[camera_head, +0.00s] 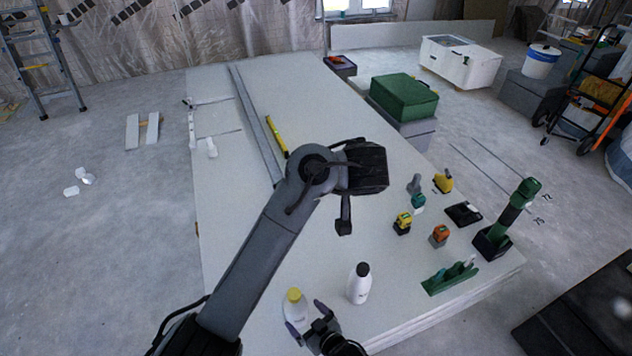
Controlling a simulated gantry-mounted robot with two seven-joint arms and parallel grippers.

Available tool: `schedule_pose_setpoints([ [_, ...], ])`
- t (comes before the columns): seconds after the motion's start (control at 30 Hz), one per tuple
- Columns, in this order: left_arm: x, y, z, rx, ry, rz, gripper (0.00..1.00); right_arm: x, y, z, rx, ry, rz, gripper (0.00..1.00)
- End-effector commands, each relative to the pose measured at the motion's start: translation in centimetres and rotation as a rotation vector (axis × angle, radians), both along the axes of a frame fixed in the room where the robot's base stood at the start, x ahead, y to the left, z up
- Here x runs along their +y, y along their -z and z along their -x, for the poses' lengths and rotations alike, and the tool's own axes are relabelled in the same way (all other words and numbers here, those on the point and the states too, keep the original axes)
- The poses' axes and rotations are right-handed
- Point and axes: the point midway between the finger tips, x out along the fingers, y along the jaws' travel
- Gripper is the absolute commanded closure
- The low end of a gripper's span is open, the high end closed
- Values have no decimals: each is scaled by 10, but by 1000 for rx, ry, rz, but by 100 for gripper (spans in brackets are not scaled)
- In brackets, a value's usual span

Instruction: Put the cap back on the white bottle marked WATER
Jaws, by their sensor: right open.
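A white bottle with a dark top (359,286) stands upright near the front edge of the white panel. It has small dark marking, too small to read. A second white bottle with a yellow top (296,308) stands to its left. I cannot tell which one is marked WATER, and I see no clear loose cap. My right gripper (306,320) is open at the front, its fingers beside the yellow-topped bottle; I cannot tell whether they touch it. My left gripper (343,215) hangs above the middle of the panel, its fingers too unclear to read.
The white panel (225,95) lies under everything. To the right stand a yellow tool (403,223), an orange tool (440,234), a green rack (450,277) and a dark green upright tool (518,203). A long metal strip (252,120) lies at the back left.

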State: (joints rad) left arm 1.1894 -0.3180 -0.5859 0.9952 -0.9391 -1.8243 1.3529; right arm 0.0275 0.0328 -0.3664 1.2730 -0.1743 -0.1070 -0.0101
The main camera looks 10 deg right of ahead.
Motion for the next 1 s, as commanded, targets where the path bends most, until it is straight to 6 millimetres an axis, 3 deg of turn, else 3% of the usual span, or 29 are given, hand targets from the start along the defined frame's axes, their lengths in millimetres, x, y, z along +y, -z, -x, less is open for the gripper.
schedule_pose_setpoints([
  [0.1, 0, -17, 0, 0, 0, 0, 30, -10, -12, 18, 2, 0, 1, 0],
  [0.33, 0, -30, 0, 0, 0, 0, 30, -23, -20, 39, 0, 0, -1, 0],
  [1.0, 0, -29, 1, 6, 0, -1, 30, -26, -22, 45, 1, 0, 0, 0],
])
